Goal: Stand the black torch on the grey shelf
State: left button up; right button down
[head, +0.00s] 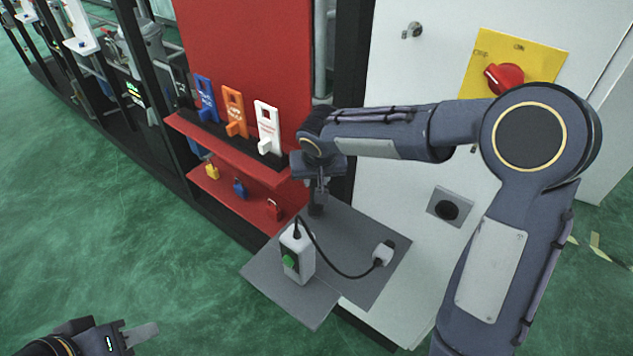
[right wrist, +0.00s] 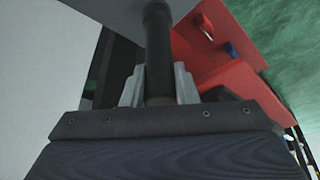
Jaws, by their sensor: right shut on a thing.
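The black torch (head: 316,208) is upright below my right gripper (head: 319,190), at the back left part of the grey shelf (head: 350,232). In the right wrist view the torch (right wrist: 158,45) runs between the two fingers of my right gripper (right wrist: 158,88), which is shut on it. Its far end reaches towards the grey shelf surface (right wrist: 115,10); I cannot tell whether it touches. The gripper hides its upper part in the head view. My left gripper (head: 130,338) is low at the left, over the green floor, away from the shelf; its opening is unclear.
A white box with a green button (head: 297,255) stands on the shelf, cabled to a plug (head: 383,254). A red rack (head: 235,150) with blue, orange and white tags stands to the left. A white cabinet (head: 400,90) with a red knob (head: 504,77) is behind.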

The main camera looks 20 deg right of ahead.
jog(key=shift+f, duration=0.75)
jog(key=shift+f, duration=0.2)
jog(key=c, duration=1.1)
grip_release()
jog(key=shift+r, duration=0.1)
jog(key=shift+c, duration=0.2)
